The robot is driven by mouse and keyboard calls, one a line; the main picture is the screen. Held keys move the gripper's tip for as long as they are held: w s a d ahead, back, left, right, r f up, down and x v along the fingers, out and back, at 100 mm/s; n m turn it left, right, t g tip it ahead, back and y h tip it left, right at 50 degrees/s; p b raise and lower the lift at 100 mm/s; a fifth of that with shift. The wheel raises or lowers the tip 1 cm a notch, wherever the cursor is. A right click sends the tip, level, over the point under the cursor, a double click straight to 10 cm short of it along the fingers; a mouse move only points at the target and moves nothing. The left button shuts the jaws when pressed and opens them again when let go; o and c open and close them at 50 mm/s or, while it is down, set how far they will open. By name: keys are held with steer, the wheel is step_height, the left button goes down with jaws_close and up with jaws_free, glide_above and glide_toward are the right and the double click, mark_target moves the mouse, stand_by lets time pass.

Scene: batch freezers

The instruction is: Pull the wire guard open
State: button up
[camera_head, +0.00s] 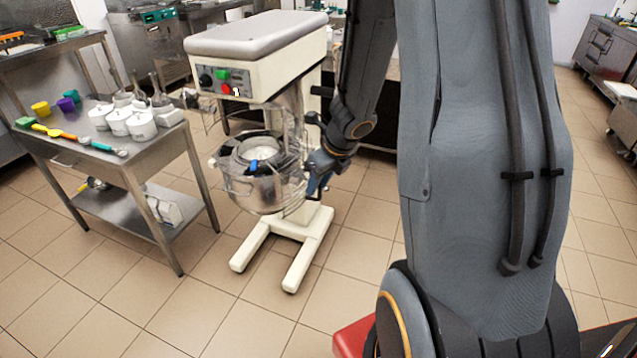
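A planetary mixer with a cream head (262,45) and grey top stands in the middle left on a cream forked base. Its metal bowl (252,192) hangs below the head, with a blue spot on its rim. The wire guard (292,148) is thin and faint around the upper right of the bowl; its exact position is hard to make out. My gripper (316,184) is low at the right side of the bowl, close to it. It is small and dark, and I cannot tell whether its fingers are open or touch the guard.
A steel table (80,145) with white containers, colored cups and utensils stands left of the mixer. The tiled floor is clear in front of the mixer. Steel counters line the back and the right. My arm hides much of the middle right.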

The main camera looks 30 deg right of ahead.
steer(key=p+v, duration=0.3)
steer(key=v, duration=0.4)
steer(key=shift+r, duration=0.4)
